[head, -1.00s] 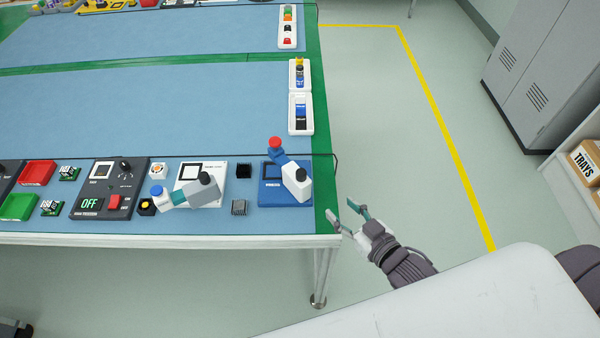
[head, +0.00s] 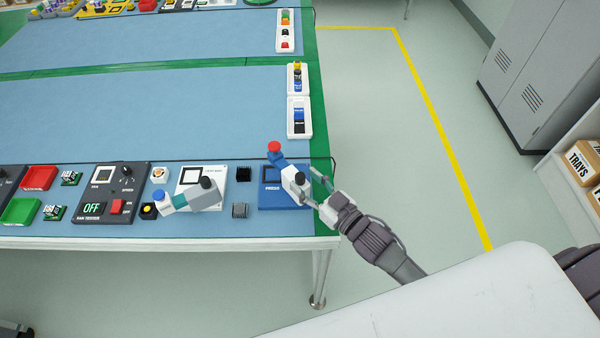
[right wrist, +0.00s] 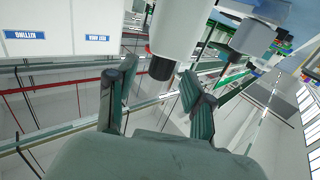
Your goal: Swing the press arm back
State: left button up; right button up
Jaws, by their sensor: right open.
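The press has a blue base (head: 270,200) at the right end of the bench's front strip. My left gripper is not in view.
A grey and teal arm with a blue knob (head: 159,195) lies over a white fixture (head: 215,175) left of the press. A small dark block (head: 240,210) sits between them. White button trays (head: 299,135) line the bench's right edge.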

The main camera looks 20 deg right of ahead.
aim_at(287, 172)
jog(key=shift+x, duration=1.35)
grip_shut()
